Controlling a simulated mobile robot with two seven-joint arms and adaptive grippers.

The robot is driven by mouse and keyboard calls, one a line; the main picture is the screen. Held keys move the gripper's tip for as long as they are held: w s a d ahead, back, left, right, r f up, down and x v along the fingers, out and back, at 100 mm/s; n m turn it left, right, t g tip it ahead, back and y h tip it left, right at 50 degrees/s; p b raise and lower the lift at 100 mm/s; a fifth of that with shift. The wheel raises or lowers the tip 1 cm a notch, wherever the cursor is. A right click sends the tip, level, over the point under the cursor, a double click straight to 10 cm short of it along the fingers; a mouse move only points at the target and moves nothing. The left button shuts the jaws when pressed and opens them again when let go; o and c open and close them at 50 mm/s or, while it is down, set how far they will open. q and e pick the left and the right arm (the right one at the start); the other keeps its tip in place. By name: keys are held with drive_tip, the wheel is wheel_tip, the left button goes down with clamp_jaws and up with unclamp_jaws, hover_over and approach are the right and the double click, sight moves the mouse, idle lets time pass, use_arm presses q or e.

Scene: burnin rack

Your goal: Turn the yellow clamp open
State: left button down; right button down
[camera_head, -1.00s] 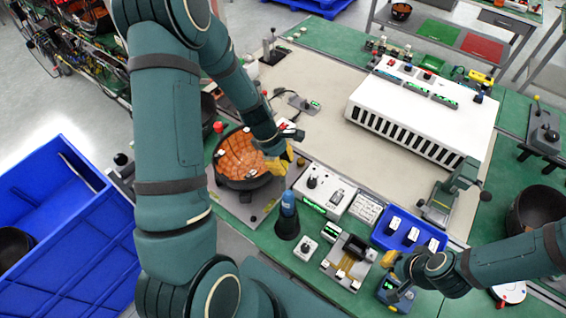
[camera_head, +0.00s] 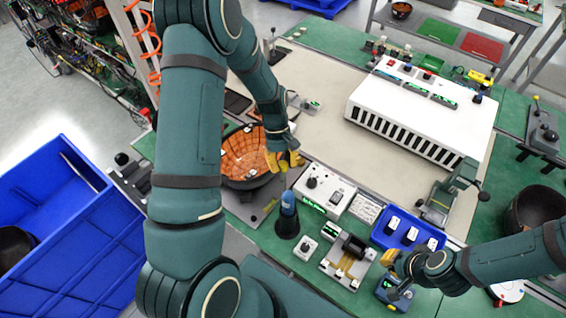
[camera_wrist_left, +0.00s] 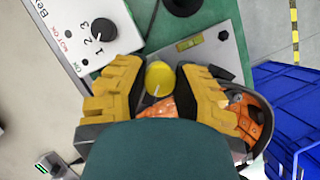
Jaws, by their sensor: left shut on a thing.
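The yellow clamp (camera_wrist_left: 159,79) is a round yellow knob with a pale line on it, between the two yellow fingers of my left gripper (camera_wrist_left: 160,88) in the left wrist view. The left gripper is shut on it. In the head view the left gripper (camera_head: 286,161) is at the right rim of the dark round pan (camera_head: 247,183) with an orange tiled inside, and it hides the clamp. My right gripper (camera_head: 389,262) is at the lower right, beside a small blue device (camera_head: 392,293); its opening is not clear.
A white box with knobs (camera_head: 325,190) stands just right of the left gripper. A dark bottle with a blue top (camera_head: 287,222) stands below it. A blue tray (camera_head: 408,232) and a large white slotted unit (camera_head: 420,112) are further right. A blue bin (camera_head: 62,235) is at left.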

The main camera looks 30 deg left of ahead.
use_arm(q)
drive_tip(key=m+g+y, duration=0.1)
drive_tip(key=m, duration=0.3)
drive_tip(key=shift+s+f+m, duration=0.1)
drive_tip(key=shift+m, duration=0.2)
drive_tip(key=shift+m+g+y+b, duration=0.5)
drive_tip(key=shift+m+y, duration=0.4)
drive_tip(key=shift+m, duration=1)
drive_tip(key=c, duration=0.7)
unclamp_jaws()
drive_tip(key=v, duration=1.2)
drive_tip(key=shift+s, duration=0.15)
